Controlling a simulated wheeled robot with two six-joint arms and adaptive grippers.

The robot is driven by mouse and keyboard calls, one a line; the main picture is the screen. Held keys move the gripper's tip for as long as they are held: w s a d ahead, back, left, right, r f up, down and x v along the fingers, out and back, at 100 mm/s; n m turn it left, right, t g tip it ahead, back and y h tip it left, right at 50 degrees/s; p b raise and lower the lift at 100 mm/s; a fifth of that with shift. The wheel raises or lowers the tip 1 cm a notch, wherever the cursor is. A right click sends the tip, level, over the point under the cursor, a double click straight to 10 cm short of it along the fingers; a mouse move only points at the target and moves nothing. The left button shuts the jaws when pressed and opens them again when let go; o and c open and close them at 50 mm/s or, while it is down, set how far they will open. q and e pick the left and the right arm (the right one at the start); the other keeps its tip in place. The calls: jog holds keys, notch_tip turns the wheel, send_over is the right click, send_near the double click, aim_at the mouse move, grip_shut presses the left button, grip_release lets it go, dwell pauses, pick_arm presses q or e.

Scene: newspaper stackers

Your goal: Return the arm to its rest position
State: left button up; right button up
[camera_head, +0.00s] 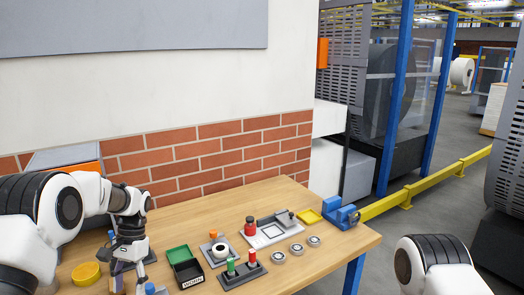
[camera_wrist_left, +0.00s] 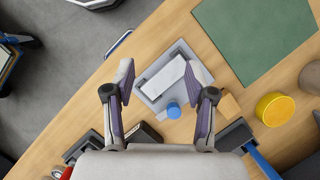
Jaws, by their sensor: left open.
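My left arm comes in from the left in the head view. Its gripper (camera_head: 131,282) hangs pointing down over the left part of the wooden table (camera_head: 370,240). In the left wrist view the two fingers of the gripper (camera_wrist_left: 160,66) are spread apart with nothing held between them. Below the fingers a grey tray (camera_wrist_left: 146,95) with a white piece in it and a blue knob (camera_wrist_left: 173,110) sits on the table. My right arm shows only as a white link at the lower right of the head view; its gripper is out of frame.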

pick_arm(q)
jog(key=s+f+g, duration=0.1)
jog(key=f, duration=0.2)
jog(key=s+f, duration=0.1)
jog(key=f, duration=0.1)
jog(key=s+d+f+g+b, duration=0.1)
jog(key=s+f, duration=0.1)
jog(key=f, duration=0.1)
jog(key=shift+f+g, duration=0.3)
jog(key=shift+f, duration=0.05)
jog(key=s+d+f+n+t+b, duration=0.1)
jog(key=s+d+f, duration=0.1)
jog(key=s+f, duration=0.7)
jog(key=s+d+f+t+h+b, duration=0.1)
jog(key=s+d+f, duration=0.3)
jog(key=s, duration=1)
jog(key=s+d+f+n+t+b, duration=0.1)
jog(key=s+f, duration=0.6)
jog(key=s, duration=0.4)
jog(key=w+t, duration=0.2)
jog(key=w, duration=0.1)
jog(key=w+n+t, duration=0.1)
jog(key=w, duration=0.1)
jog(key=shift+w+a+t, duration=0.15)
jog(key=shift+a+t, duration=0.1)
jog(key=shift+t, duration=0.15)
pick_arm(e)
jog(key=f, duration=0.4)
jog(key=shift+w+f, duration=0.2)
jog(key=shift+w, duration=0.2)
